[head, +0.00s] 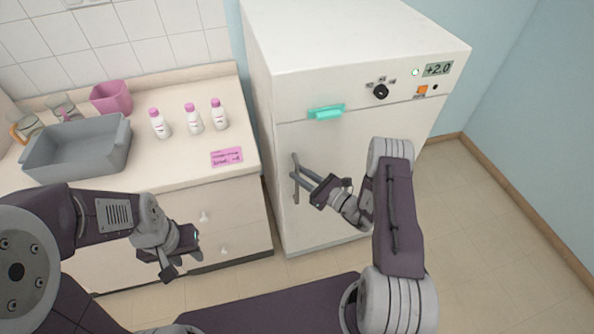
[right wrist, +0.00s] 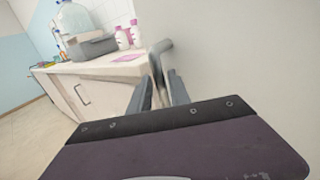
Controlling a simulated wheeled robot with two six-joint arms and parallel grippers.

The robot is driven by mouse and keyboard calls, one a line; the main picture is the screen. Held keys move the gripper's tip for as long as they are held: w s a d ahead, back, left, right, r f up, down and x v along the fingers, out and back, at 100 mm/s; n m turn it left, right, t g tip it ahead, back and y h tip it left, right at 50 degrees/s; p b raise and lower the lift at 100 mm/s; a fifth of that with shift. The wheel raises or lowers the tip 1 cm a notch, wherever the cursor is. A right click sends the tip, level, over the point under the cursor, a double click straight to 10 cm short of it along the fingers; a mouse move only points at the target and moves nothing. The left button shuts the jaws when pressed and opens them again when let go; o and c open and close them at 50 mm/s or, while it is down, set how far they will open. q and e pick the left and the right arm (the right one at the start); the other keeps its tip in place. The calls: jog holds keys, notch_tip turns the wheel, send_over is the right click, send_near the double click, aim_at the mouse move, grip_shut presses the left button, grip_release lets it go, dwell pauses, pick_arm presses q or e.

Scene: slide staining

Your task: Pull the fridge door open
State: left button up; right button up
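The white fridge (head: 330,215) stands right of the counter, and its front door is closed. Its grey vertical bar handle (head: 296,187) is on the door's left side. My right gripper (head: 301,177) is at the handle, with one finger on each side of the bar and little gap around it. In the right wrist view the handle (right wrist: 160,49) rises between the two close-set fingers (right wrist: 160,88), and they look shut on it. My left gripper (head: 183,264) hangs open and empty in front of the counter's lower cabinet.
On the counter (head: 190,165) are a grey basin (head: 75,165), a pink container (head: 111,97), several pink-capped white bottles (head: 193,118) and a pink card (head: 227,157). A turquoise piece (head: 326,112) sits high on the fridge front. The floor (head: 480,240) to the right is clear.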

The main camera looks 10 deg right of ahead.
jog(key=shift+x, duration=0.75)
grip_shut()
dwell(0.9)
